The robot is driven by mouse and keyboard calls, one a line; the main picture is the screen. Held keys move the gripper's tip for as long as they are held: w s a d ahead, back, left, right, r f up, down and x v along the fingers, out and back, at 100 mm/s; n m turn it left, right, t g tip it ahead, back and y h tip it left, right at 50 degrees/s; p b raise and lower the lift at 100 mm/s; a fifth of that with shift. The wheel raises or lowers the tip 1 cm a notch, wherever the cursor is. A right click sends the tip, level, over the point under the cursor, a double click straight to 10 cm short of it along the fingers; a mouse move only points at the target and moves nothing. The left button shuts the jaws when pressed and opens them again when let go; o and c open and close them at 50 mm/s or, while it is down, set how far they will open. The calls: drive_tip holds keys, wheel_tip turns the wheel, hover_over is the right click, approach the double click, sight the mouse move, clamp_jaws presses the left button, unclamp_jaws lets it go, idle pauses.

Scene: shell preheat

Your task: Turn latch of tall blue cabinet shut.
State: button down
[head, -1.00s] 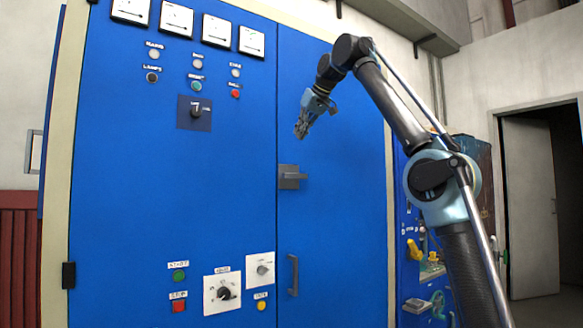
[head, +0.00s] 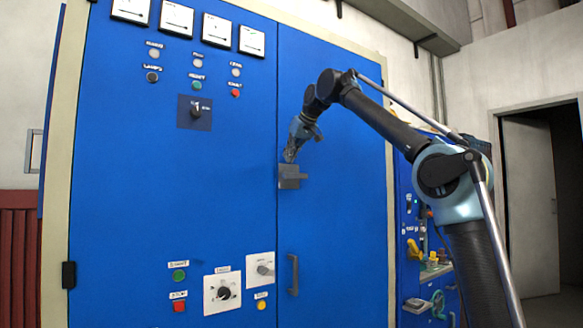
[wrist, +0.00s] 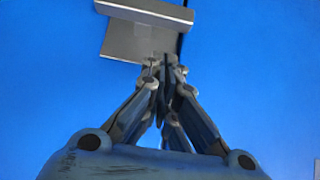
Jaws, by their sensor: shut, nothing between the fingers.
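The tall blue cabinet (head: 335,235) fills the middle of the head view, with two doors meeting at a vertical seam. Its grey latch (head: 290,178) sits at that seam on the edge of the right door. In the wrist view the latch (wrist: 130,42) is a flat grey plate with a lighter handle bar (wrist: 148,12) lying across, roughly horizontal in the picture. My gripper (head: 289,158) is shut and empty, just above the latch in the head view. In the wrist view my gripper's fingertips (wrist: 163,62) overlap the plate's lower edge; whether they touch it I cannot tell.
A vertical door handle (head: 293,274) is lower on the right door. Knobs, buttons and a rotary dial (head: 222,293) are on the left door, with gauges (head: 175,19) along the top. A blue machine with yellow parts (head: 415,248) stands to the right. An open doorway (head: 545,200) is beyond.

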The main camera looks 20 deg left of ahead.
sight(293, 176)
drive_tip(key=shift+s+d+f, duration=0.1)
drive_tip(key=shift+d+f, duration=0.05)
drive_tip(key=shift+f, duration=1.5)
drive_tip(key=shift+d, duration=0.15)
